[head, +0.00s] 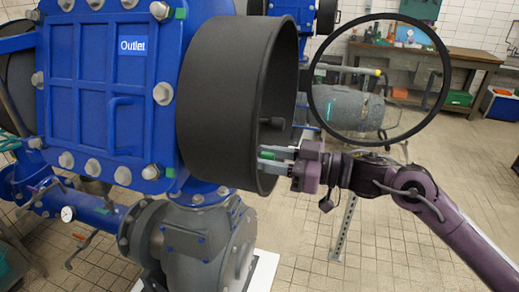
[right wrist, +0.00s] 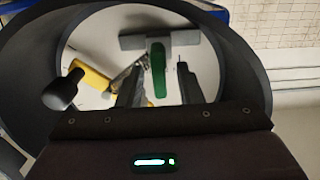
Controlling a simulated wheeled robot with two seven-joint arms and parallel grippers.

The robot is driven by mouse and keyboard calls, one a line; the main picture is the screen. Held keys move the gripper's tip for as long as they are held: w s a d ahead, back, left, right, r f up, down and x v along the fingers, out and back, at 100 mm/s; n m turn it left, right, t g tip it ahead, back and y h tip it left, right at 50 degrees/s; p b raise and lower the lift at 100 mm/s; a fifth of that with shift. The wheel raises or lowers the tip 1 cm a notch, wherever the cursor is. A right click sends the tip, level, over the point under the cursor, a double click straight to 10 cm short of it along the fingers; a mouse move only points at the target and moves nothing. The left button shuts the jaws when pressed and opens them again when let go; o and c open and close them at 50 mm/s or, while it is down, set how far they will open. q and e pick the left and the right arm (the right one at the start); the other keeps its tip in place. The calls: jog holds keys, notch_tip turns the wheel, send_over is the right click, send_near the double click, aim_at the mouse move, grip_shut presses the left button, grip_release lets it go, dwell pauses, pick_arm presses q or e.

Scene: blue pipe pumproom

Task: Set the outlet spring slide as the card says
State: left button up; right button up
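The blue housing marked "Outlet" (head: 132,45) stands at the left, with a wide dark round collar (head: 225,100) opening to the right. My right gripper (head: 268,159) reaches into the collar's mouth. Its two fingers (right wrist: 160,92) are apart. A green upright piece (right wrist: 158,68), perhaps the slide's handle, stands between or just beyond the fingertips; I cannot tell whether it is touched. A grey bar (right wrist: 134,42) lies behind it, and a yellow piece (right wrist: 92,80) is to the left. A black knob (right wrist: 64,90) sticks out inside the collar. No card is readable. My left gripper is out of view.
A large thin black ring (head: 313,92) stands right of the collar, above my right arm. Grey machinery (head: 345,108) is behind it. A workbench (head: 465,54) runs along the back wall. Blue pipework with a gauge (head: 67,213) is at lower left. Tiled floor is open at right.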

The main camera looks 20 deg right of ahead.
jog(key=shift+x, duration=0.95)
grip_shut()
